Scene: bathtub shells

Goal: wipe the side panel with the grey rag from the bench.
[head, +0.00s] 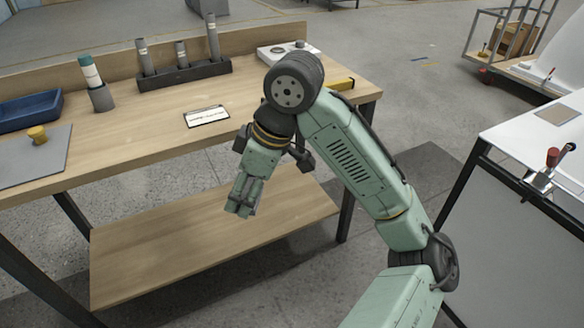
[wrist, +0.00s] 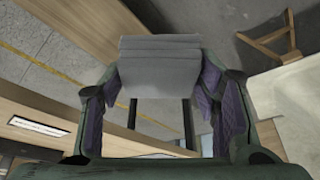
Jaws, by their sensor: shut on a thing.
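My gripper (head: 240,203) hangs over the lower shelf of the wooden bench, beyond the bench's front edge. In the wrist view my gripper (wrist: 161,82) is shut on the grey rag (wrist: 160,58), a folded grey pad held between the purple-lined fingers. In the head view the rag is too small to make out clearly. A large flat grey panel (head: 500,235) stands upright in a dark frame at the right, below a white top. It appears to be the side panel, well apart from my gripper.
The bench top (head: 150,125) holds a grey rack (head: 185,76) with several tubes, a blue tray (head: 28,110), a bottle in a grey holder (head: 101,98) and a white label card (head: 206,116). A red-handled clamp (head: 548,170) sits at the white top's edge. Floor shows between bench and panel.

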